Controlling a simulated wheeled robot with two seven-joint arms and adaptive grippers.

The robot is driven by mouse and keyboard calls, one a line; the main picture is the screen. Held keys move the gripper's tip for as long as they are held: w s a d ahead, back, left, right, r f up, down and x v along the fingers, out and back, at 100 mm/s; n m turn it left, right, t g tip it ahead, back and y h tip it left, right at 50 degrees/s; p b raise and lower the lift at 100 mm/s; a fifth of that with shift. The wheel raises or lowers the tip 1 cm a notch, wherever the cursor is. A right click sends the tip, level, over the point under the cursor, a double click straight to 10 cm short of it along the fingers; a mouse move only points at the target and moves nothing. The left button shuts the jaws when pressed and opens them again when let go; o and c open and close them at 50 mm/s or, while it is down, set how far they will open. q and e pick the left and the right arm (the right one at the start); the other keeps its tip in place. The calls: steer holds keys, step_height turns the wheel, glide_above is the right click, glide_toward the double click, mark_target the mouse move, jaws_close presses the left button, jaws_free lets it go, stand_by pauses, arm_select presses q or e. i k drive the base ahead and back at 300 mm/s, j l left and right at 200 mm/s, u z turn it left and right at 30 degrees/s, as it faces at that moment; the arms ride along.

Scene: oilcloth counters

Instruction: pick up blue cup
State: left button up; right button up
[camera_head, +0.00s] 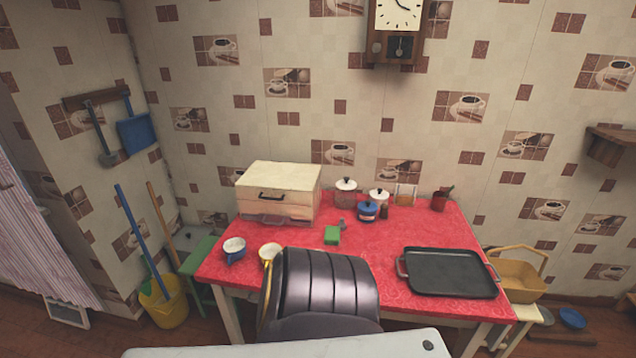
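A blue cup (235,252) with a pale inside stands at the left front part of the red-covered table (370,238). A yellow cup (269,253) with a pale inside stands just to its right, partly hidden by the dark chair back. Neither of my grippers shows in the head view.
A dark chair (325,290) stands at the table's front. A wooden box (278,192), lidded pots, a green block (332,235) and a black tray (450,272) are on the table. A yellow bucket (165,303) and a green stool (197,262) stand left.

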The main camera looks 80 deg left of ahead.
mark_target(235, 248)
steer(key=u, duration=3.4)
